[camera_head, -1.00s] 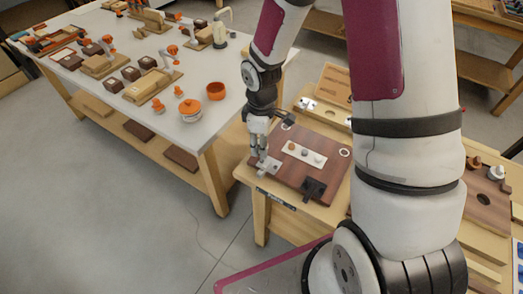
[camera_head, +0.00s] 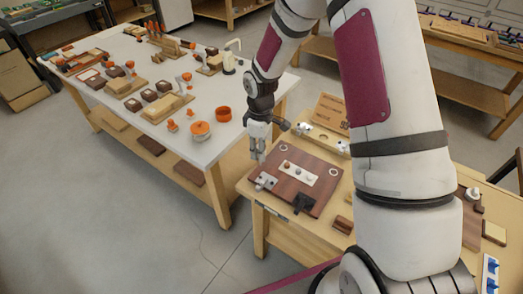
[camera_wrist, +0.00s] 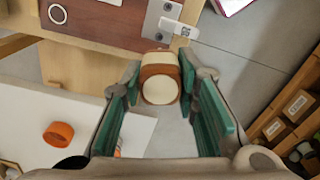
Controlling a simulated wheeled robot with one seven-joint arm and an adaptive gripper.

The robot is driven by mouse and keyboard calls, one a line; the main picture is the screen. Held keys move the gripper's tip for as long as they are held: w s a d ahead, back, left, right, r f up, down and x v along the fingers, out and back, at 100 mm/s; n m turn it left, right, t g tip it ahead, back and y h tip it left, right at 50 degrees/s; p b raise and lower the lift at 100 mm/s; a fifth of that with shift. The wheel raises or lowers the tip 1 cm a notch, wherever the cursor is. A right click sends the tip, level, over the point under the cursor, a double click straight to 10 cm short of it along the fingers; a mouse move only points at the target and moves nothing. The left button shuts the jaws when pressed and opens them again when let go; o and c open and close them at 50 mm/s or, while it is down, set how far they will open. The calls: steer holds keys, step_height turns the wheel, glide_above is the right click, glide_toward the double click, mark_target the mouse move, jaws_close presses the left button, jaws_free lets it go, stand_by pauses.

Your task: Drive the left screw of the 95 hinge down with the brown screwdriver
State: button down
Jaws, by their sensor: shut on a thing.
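My gripper (camera_head: 258,156) is above the left side of the dark red-brown board (camera_head: 318,190). In the wrist view my gripper (camera_wrist: 160,98) has its green-padded fingers around the brown screwdriver (camera_wrist: 158,82), whose cream and brown handle shows end-on. The screwdriver's shank and tip are hidden. A silver hinge (camera_head: 266,181) lies at the board's left edge, just below my gripper in the head view. It also shows in the wrist view (camera_wrist: 158,16), beside a small white tag (camera_wrist: 179,28) whose print is too small to read.
A black hinge (camera_head: 304,203) and a pale plate with several knobs (camera_head: 299,173) are on the same board. A brown block (camera_head: 343,224) lies to its right. A white table (camera_head: 150,110) with orange pots and wooden pieces stands to the left.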

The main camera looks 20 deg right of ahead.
steer(key=shift+f+b, duration=0.8)
steer(key=shift+f, duration=2.15)
steer(key=shift+f, duration=0.4)
steer(key=shift+r+p, duration=0.6)
steer(key=shift+r, duration=1.9)
